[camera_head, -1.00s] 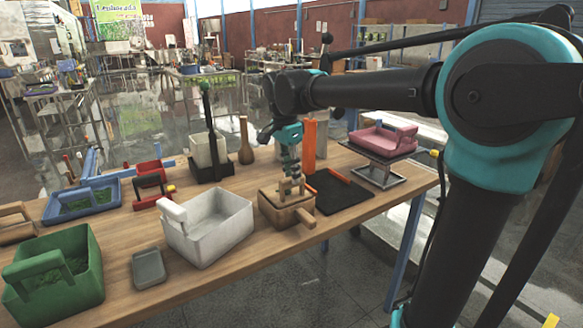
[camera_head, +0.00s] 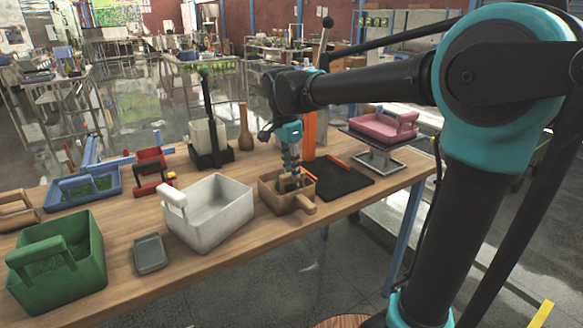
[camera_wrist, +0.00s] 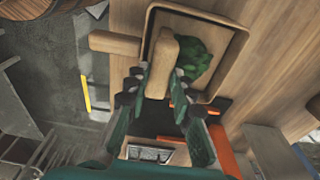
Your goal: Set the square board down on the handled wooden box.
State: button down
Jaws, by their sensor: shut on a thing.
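The handled wooden box (camera_head: 272,201) stands on the table with its stub handle (camera_head: 305,205) toward the front right. In the wrist view the box (camera_wrist: 237,55) holds a green heap (camera_wrist: 198,60), and its handle (camera_wrist: 113,43) points left. My gripper (camera_head: 288,180) is down at the box opening. In the wrist view my gripper (camera_wrist: 162,82) is shut on a wooden bar-shaped piece (camera_wrist: 161,62), which overlaps the box's near side. This piece appears to belong to the square board; its flat part is not clearly visible. I cannot tell whether it touches the box.
A black mat (camera_head: 345,180) with orange pieces lies right of the box. A white bin (camera_head: 207,212) stands close left. A tall orange block (camera_head: 308,133) stands behind. A pink tray (camera_head: 383,122) is on a stand at the right.

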jog(key=c, duration=1.2)
grip_release()
jog(key=o, duration=0.5)
jog(key=shift+c, duration=0.2)
notch_tip(320, 180, up, 9)
dwell(0.5)
